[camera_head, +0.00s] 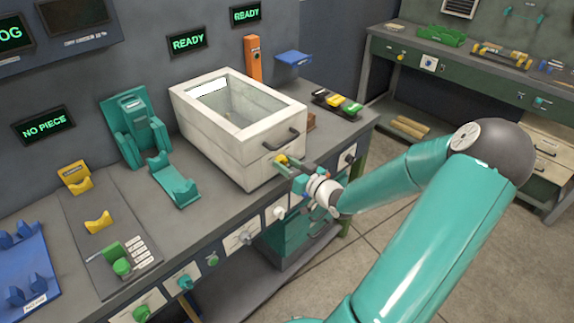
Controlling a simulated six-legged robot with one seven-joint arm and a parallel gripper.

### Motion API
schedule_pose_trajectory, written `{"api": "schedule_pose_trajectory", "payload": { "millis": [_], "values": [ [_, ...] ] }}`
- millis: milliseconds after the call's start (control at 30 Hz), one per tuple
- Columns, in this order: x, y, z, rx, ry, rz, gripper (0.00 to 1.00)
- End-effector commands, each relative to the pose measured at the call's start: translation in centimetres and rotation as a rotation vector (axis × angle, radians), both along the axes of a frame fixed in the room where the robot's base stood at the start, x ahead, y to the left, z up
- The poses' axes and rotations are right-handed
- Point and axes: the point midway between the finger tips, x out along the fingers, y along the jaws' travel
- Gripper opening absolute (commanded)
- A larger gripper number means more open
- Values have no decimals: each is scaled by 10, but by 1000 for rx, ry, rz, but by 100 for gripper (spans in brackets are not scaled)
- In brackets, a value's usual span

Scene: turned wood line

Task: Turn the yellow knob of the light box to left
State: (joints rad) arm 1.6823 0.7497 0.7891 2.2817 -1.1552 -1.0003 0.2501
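The light box is a white box with a glass top (184,95) on the grey bench. Its front wall carries a dark handle and, below it, the small yellow knob (282,158). My gripper (284,163) is at this front wall, with its two dark fingers apart and their tips at either side of the knob. The knob shows partly between the tips. I cannot tell whether the fingers touch it. My wrist and teal arm reach in from the lower right.
A teal cradle (133,125) stands left of the box. An orange post (253,60) and a blue holder (293,58) stand behind it. A dark tray (322,101) with coloured pieces lies to its right. Knobs and switches line the bench's front. Open floor (400,240) lies before the bench.

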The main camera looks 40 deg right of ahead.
Motion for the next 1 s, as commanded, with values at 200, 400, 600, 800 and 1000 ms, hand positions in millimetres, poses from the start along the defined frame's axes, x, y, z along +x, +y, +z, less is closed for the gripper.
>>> {"api": "schedule_pose_trajectory", "payload": {
  "millis": [200, 400, 600, 800, 1000],
  "values": [
    [0, 0, 0, -4, 0, 0, 14],
    [0, 0, 1, -30, -2, 0, 14],
    [0, 1, 0, -90, -3, 1, 14],
    [0, 1, 0, -180, -5, 1, 14],
    [0, 2, 1, -280, -8, 2, 14]
  ]
}}
